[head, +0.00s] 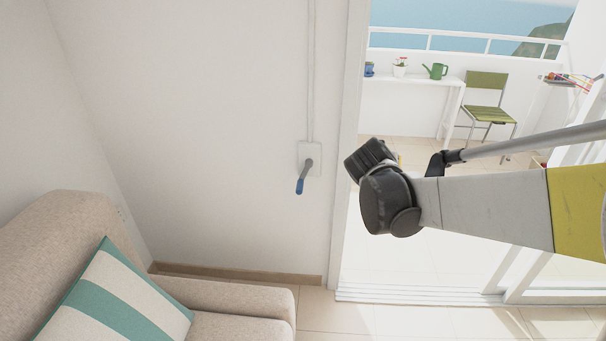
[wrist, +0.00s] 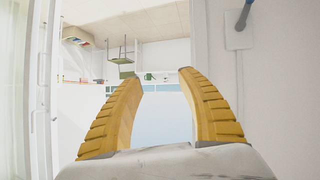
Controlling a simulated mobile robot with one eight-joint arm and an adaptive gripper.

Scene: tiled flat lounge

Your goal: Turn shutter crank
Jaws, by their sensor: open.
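The shutter crank (head: 302,180) hangs from a pale wall plate (head: 314,152) in the head view. Its arm is grey and its handle is blue, pointing down and slightly left. A thin conduit runs up the wall from the plate. The wrist view is upside down; the crank (wrist: 244,16) shows at its upper right, outside the fingers. My gripper (wrist: 162,77) is open and empty, its two ribbed yellow fingers pointing toward the balcony opening. In the head view my dark wrist is right of the crank, apart from it in the picture; the fingers are hidden there.
A beige sofa (head: 225,296) with a green-striped cushion (head: 122,300) fills the lower left. The door frame (head: 349,130) stands between crank and balcony. A white table (head: 420,81) and green chair (head: 486,88) are outside. The wall around the crank is clear.

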